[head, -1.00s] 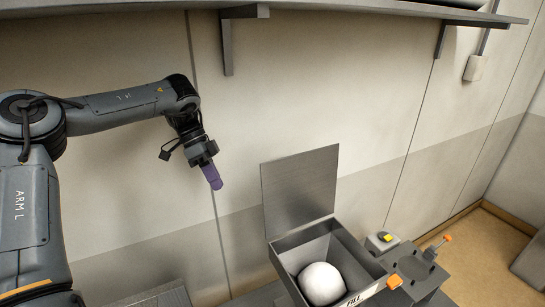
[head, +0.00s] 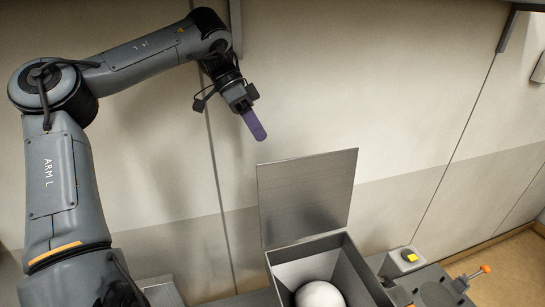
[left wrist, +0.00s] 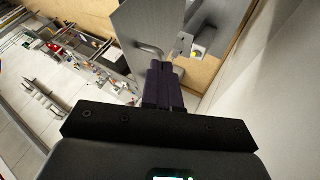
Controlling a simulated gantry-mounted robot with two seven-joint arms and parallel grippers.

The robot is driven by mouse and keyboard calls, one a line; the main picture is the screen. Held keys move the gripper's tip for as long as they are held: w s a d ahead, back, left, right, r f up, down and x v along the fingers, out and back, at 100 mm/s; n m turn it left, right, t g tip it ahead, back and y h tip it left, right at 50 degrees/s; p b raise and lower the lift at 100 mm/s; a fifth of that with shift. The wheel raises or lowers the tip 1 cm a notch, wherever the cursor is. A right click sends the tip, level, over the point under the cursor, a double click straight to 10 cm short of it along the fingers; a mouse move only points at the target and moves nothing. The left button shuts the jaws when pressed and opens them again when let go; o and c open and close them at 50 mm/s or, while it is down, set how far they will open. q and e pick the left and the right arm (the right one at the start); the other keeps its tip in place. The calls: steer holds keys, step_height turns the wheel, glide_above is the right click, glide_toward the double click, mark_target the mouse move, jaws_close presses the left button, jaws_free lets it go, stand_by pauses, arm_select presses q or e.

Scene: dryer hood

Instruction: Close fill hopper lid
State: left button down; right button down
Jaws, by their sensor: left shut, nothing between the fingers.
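The fill hopper (head: 355,277) is a grey open-topped box at the bottom centre of the head view, with a white rounded mass inside. Its flat grey lid (head: 307,197) stands raised at the back left edge, so the hopper is open. My left gripper (head: 257,130) is shut and empty, its purple fingers pointing down, above and just left of the lid's top edge, apart from it in the head view. In the left wrist view the shut fingers (left wrist: 162,85) point toward a grey panel with a bar handle, probably the lid (left wrist: 150,30). My right gripper is out of view.
A block with a yellow button (head: 410,257) and an orange-tipped lever (head: 484,269) are right of the hopper. A pale wall (head: 400,120) runs behind. The space between my left gripper and the lid looks clear.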

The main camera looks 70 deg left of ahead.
mark_target(285, 174)
arm_select(q)
steer(key=shift+w+d+f, duration=0.2)
steer(key=shift+d+f, duration=0.3)
steer(key=shift+d, duration=0.55)
steer(key=shift+w+d+f, duration=0.2)
steer(key=shift+d+f, duration=0.35)
steer(key=shift+d, duration=0.5)
steer(key=shift+w+d+f, duration=0.2)
steer(key=shift+d+f, duration=0.3)
steer(key=shift+d, duration=0.55)
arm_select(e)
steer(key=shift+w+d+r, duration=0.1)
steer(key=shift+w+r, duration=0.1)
